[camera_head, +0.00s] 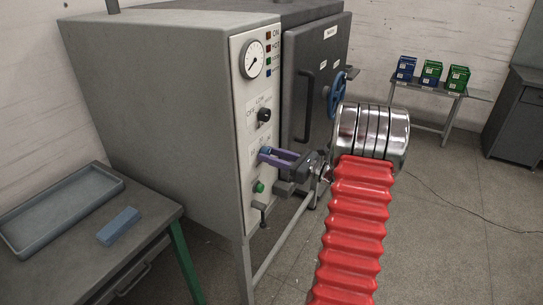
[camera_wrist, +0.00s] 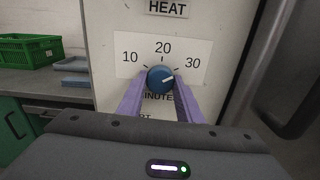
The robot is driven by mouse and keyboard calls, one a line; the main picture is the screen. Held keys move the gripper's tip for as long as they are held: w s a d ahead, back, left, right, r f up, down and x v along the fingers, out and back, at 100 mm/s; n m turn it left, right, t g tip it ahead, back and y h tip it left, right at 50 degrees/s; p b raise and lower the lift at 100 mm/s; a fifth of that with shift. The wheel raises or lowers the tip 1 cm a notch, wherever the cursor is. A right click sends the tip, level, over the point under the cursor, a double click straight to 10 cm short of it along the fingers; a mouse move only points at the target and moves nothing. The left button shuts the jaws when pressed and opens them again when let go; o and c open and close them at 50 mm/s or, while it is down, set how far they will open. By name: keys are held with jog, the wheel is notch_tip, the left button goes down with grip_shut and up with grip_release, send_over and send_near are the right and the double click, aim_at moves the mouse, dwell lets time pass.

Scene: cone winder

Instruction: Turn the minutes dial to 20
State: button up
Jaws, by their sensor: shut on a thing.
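The minutes dial (camera_wrist: 160,77) is a round blue knob on the pale panel, below the printed 10, 20 and 30. Its white mark points right and slightly up, towards the 30 side and well away from the 20 at the top. My gripper (camera_wrist: 160,90) has its two purple fingers on the left and right sides of the knob, shut on it. In the head view my gripper (camera_head: 270,155) reaches the panel from the right, and the dial is mostly hidden by the fingers.
A black knob (camera_head: 264,115) and a round gauge (camera_head: 253,59) sit above the dial; a green button (camera_head: 259,186) is below. The dark door with a blue handwheel (camera_head: 337,95) stands close on the right. A table with a grey tray (camera_head: 62,209) is at left.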

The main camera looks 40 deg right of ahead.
jog(key=shift+d+n, duration=0.1)
jog(key=shift+n, duration=0.2)
jog(key=n, duration=0.5)
jog(key=shift+n, duration=0.3)
jog(key=n, duration=0.5)
dwell(0.3)
jog(key=o, duration=1)
jog(key=shift+o, duration=0.2)
jog(key=v, duration=1.3)
jog(key=shift+s, duration=0.4)
